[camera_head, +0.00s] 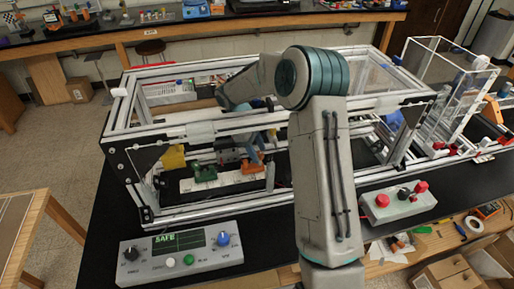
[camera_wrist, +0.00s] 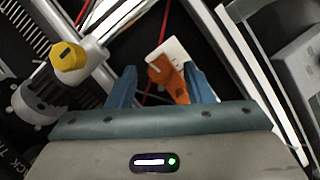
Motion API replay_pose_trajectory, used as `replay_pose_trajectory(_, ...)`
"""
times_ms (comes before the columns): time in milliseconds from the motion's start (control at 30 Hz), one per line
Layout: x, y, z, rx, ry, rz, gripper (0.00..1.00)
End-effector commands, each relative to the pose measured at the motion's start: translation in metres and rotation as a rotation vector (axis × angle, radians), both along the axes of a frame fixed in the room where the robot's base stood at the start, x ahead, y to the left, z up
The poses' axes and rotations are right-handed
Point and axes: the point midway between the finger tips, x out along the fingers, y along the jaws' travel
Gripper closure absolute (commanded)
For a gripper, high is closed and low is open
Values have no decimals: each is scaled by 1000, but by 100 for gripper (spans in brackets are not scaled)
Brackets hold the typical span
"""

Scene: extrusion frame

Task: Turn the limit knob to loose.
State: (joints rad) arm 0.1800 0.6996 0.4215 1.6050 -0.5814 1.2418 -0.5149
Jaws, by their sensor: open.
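I cannot tell for sure which knob is the limit knob. A yellow knob (camera_wrist: 68,57) on a grey cylindrical body stands left of my gripper in the wrist view. The front control box (camera_head: 180,255) has a black knob (camera_head: 131,253), a blue knob (camera_head: 223,239) and a screen (camera_head: 179,241) reading SAFE. My gripper (camera_wrist: 160,80) is open, its two blue fingers apart. An orange part (camera_wrist: 166,78) by a white plate (camera_wrist: 172,52) shows between and beyond the fingers; contact cannot be told. In the head view my gripper is mostly hidden inside the frame.
Aluminium extrusion frame bars (camera_head: 195,135) surround my reach. A green part (camera_head: 205,173) and an orange part (camera_head: 252,160) are inside the frame. A second box (camera_head: 397,202) with red buttons stands at right. A clear enclosure (camera_head: 440,85) is beyond it.

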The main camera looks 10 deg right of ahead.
Motion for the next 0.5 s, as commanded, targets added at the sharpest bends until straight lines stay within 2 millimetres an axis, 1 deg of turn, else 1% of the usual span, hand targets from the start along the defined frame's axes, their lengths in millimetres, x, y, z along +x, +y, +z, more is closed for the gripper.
replay_pose_trajectory(233, 0, 0, -1, 0, 0, 0, 54)
replay_pose_trajectory(267, 0, 0, -1, 0, 0, 0, 59)
replay_pose_trajectory(300, 0, 0, -1, 0, 0, 0, 70)
replay_pose_trajectory(367, 0, 0, -1, 0, 0, 0, 87)
replay_pose_trajectory(400, 0, 0, -1, 0, 0, 0, 98)
replay_pose_trajectory(500, 0, 0, -1, -1, -1, 0, 98)
